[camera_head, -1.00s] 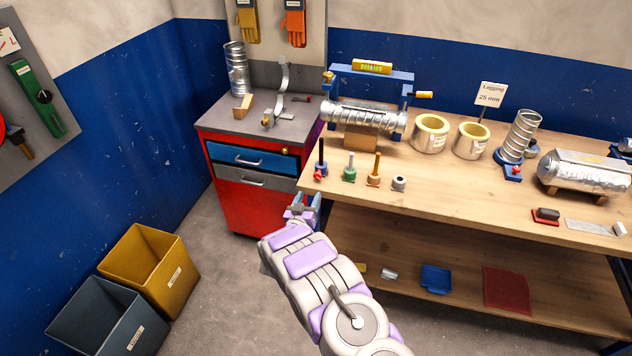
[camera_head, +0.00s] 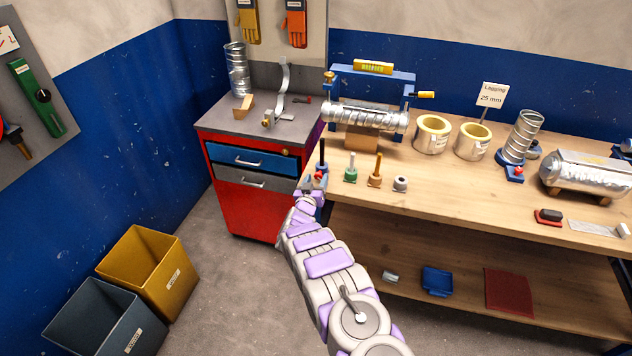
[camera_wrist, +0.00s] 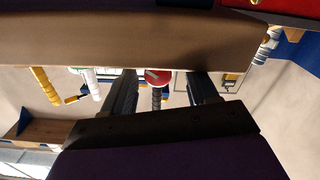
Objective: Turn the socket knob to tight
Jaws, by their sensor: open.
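A small blue socket with a red knob (camera_head: 320,175) and a dark upright rod stands at the workbench's front left corner. In the wrist view the red knob (camera_wrist: 157,77) shows as a round face with a light mark, seen between the two fingers; the mark's meaning is too small to read. My gripper (camera_head: 312,188) is at the bench's front edge, right at the knob, and partly hides the socket. In the wrist view my gripper (camera_wrist: 163,90) is open, one finger on each side of the knob, with no clear contact.
A green-based rod (camera_head: 350,174), an orange-based rod (camera_head: 375,180) and a grey collar (camera_head: 400,184) stand right of the socket. A second blue socket (camera_head: 514,172) holds a spiral duct. A red cabinet (camera_head: 248,212) stands left of the bench. A lower shelf lies underneath.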

